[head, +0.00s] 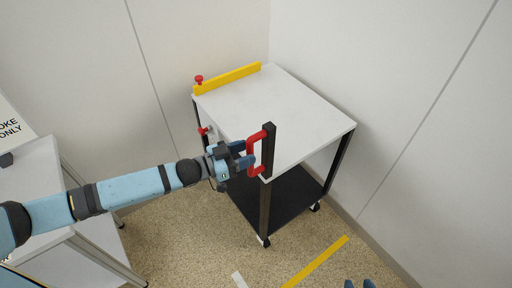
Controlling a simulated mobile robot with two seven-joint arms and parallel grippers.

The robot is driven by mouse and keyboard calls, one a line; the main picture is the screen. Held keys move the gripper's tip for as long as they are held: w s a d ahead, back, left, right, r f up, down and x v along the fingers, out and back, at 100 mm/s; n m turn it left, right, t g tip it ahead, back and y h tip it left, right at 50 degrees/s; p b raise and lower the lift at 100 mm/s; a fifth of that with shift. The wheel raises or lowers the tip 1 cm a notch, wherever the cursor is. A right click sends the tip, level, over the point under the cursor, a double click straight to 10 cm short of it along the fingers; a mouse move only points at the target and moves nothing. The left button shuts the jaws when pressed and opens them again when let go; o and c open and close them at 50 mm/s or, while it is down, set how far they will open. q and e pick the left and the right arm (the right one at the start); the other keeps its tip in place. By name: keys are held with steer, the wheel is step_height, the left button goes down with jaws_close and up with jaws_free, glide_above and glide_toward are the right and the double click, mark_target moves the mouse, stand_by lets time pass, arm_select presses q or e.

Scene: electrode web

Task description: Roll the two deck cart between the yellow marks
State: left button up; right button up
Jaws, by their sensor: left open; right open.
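The two deck cart (290,105) has a white top, a black lower deck (290,198) and dark legs on casters. It stands near the corner of the walls. A red handle (251,155) is fixed to a black post at its near corner. My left gripper (245,155) is open at the handle, with its fingers close to the red bar; I cannot tell whether they touch it. One yellow mark (318,262) lies on the floor in front of the cart, at its right. My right gripper (360,284) is open, with only its fingertips showing at the bottom edge.
A white table (30,185) stands at left. Walls close in behind and right; speckled floor (185,245) is clear in front.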

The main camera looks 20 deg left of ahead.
mark_target(263, 150)
arm_select(q)
steer(key=x, duration=0.3)
steer(key=shift+w+d, duration=0.2)
steer(key=shift+d, duration=0.1)
jaws_close()
